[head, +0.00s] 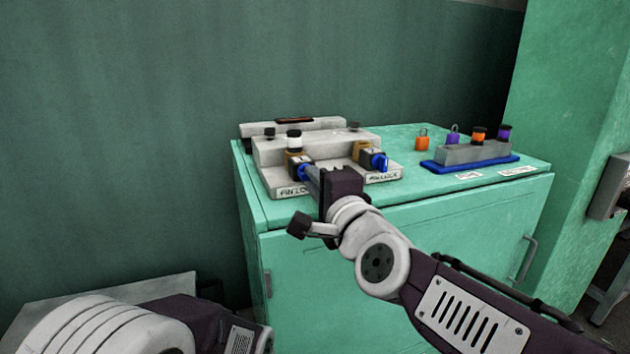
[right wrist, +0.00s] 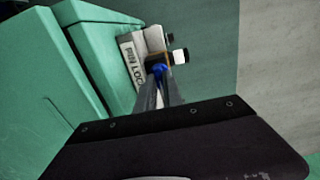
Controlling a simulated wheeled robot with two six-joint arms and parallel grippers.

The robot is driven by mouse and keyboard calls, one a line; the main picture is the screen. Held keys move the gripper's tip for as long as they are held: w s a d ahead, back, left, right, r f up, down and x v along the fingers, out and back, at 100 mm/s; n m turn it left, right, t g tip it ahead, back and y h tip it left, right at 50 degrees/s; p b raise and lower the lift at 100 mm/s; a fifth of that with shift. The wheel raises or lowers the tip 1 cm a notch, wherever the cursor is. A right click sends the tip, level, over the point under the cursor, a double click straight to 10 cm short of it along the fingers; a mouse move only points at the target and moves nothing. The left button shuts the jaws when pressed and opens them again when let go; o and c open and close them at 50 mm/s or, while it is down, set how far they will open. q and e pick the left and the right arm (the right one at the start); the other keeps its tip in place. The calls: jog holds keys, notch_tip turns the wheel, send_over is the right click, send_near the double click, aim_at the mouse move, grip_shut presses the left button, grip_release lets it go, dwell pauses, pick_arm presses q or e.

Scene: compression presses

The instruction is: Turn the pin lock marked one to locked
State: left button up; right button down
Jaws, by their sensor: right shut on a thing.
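Two pin lock units sit side by side on a grey fixture (head: 268,156) on top of the green cabinet. The left pin lock (head: 296,160) has a brass block, a white and black knob and a blue handle (right wrist: 160,70). The right pin lock (head: 362,152) has a brass block and a blue handle (head: 379,162). My right gripper (head: 308,172) reaches the left pin lock from the front and is shut on its blue handle. In the right wrist view the fingers (right wrist: 160,90) meet at this handle. The number marks are too small to read. My left gripper is out of view.
A grey block on a blue tray (head: 440,168) carries orange and purple topped pieces at the right of the cabinet top. An orange padlock (head: 422,140) and a purple padlock (head: 453,136) stand behind it. A green wall is behind the cabinet (head: 400,230).

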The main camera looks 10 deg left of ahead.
jog(key=shift+f, duration=0.1)
jog(key=c, duration=1.5)
grip_release()
jog(key=shift+s+d, duration=0.2)
jog(key=shift+s, duration=0.1)
jog(key=p+v, duration=0.8)
jog(key=p, duration=0.4)
jog(key=shift+s+d, duration=0.1)
jog(key=shift+d, duration=0.05)
